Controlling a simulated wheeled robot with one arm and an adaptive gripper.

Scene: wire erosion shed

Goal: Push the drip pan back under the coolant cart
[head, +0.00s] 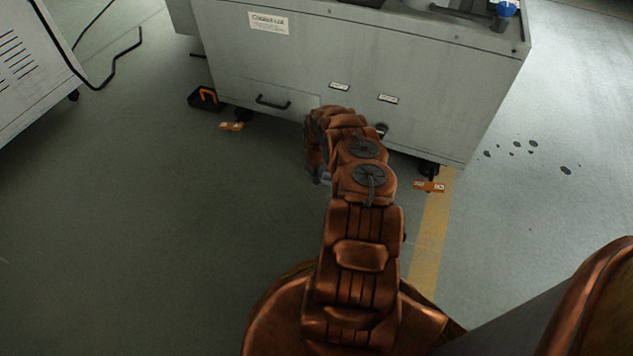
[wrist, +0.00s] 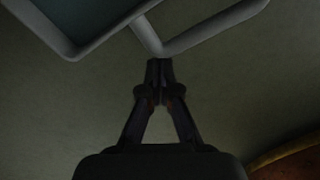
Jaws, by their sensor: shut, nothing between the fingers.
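The coolant cart (head: 360,60) is a big grey cabinet on casters at the top of the head view. In the wrist view the drip pan shows at the top left, with a pale grey rim (wrist: 106,38) and a dark greenish inside. A pale bar (wrist: 212,28) bent like a handle juts from it. My gripper (wrist: 160,62) is shut and empty, its tips close to the bar's corner; I cannot tell whether they touch. In the head view my arm hides the gripper and most or all of the pan, low in front of the cart.
Orange blocks (head: 231,126) (head: 429,186) lie by the cart's casters. A black box with an orange handle (head: 205,98) sits left of the cart. A yellow floor stripe (head: 431,235) runs right of my arm. Another grey cabinet (head: 35,75) with a cable stands left. The left floor is clear.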

